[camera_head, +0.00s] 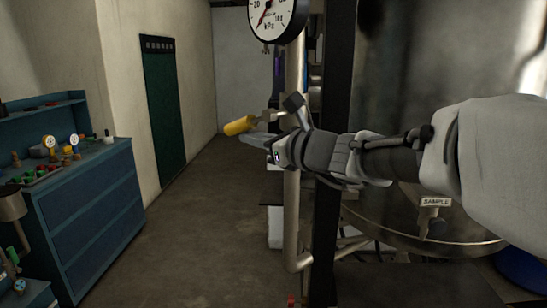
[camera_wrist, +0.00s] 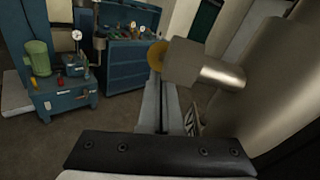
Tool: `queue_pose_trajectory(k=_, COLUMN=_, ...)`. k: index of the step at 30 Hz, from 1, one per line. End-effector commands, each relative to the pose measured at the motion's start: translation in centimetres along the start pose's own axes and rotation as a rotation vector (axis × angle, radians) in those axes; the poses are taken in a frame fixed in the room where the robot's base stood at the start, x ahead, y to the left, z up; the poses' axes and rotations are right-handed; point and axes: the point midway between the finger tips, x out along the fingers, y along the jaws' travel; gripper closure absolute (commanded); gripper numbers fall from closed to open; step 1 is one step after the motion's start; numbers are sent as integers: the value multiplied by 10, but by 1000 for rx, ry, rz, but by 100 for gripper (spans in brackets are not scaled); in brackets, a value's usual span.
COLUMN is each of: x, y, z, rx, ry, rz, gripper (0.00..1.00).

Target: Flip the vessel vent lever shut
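The vent lever has a yellow grip (camera_head: 238,126) and sticks out to the left from the pipework beside the dark post. In the wrist view, the rounded yellow end (camera_wrist: 156,55) shows at the left of a metal cylinder (camera_wrist: 205,66), just beyond my fingertips. My gripper (camera_head: 254,139) points left in the head view, with its fingertips close below and right of the yellow grip. Its fingers lie side by side in the wrist view (camera_wrist: 163,88) and look shut, with nothing seen between them. Whether they touch the lever is unclear.
A pressure gauge (camera_head: 277,18) hangs above my gripper. A vertical pipe (camera_head: 292,220) and a dark post (camera_head: 326,245) stand close by it. A large tank (camera_head: 440,70) is behind my arm. A blue cabinet (camera_head: 90,205) stands left, with clear floor between.

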Motion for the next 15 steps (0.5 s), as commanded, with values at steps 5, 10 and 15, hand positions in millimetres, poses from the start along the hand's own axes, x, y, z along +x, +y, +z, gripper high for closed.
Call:
queue_pose_trajectory(k=5, x=3, y=1, z=-3, rx=-4, ry=-56, rz=-9, gripper=100)
queue_pose_trajectory(k=10, x=5, y=0, z=-1, rx=-6, ry=-105, rz=-19, gripper=100)
queue_pose_trajectory(k=15, x=6, y=0, z=0, rx=-9, ry=-155, rz=-29, gripper=100)
